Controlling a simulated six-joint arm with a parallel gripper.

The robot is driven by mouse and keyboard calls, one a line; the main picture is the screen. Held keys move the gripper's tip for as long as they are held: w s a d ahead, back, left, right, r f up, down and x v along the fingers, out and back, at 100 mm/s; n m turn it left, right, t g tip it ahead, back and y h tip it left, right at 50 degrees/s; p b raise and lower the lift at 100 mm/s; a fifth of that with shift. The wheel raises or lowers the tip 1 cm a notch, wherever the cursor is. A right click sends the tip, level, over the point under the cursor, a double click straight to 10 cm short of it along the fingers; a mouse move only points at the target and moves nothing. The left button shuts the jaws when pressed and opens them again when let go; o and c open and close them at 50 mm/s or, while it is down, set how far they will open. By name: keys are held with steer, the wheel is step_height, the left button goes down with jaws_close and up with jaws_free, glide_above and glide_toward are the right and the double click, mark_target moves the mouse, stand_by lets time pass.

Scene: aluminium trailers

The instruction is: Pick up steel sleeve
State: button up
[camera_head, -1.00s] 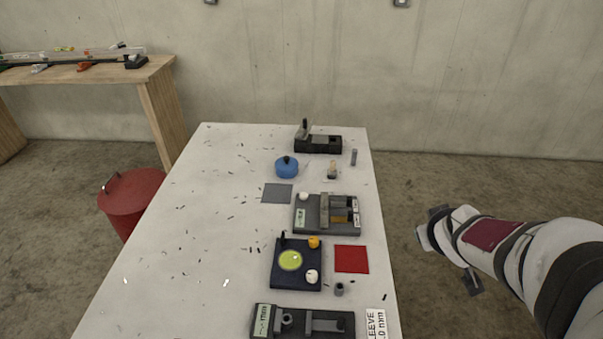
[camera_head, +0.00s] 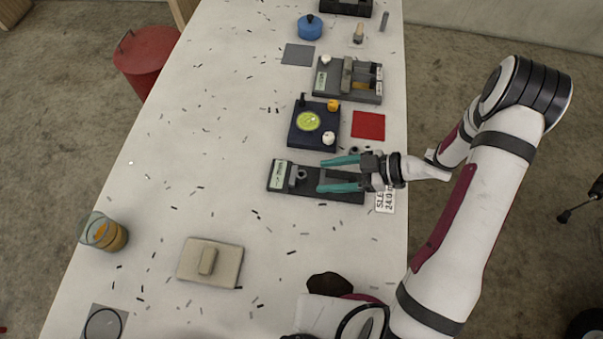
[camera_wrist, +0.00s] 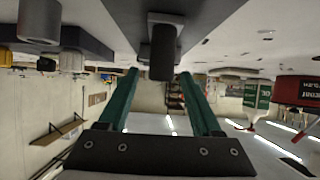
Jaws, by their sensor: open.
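A small grey sleeve (camera_head: 354,149) stands on the white table by the red mat, partly hidden by my gripper; a grey cylinder that looks like it shows upside down in the wrist view (camera_wrist: 40,20). My gripper (camera_head: 320,175) is open, its teal fingers pointing left over the dark gauge fixture (camera_head: 330,194). Nothing is held.
A navy block (camera_head: 297,138) with yellow and white knobs stands behind the fixture, beside a red mat (camera_head: 368,125). A sleeve label card (camera_head: 385,200) lies at the right edge.

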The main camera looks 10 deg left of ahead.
mark_target(312, 181)
steer(key=x, duration=0.5)
steer(key=shift+d, duration=0.1)
jaws_close()
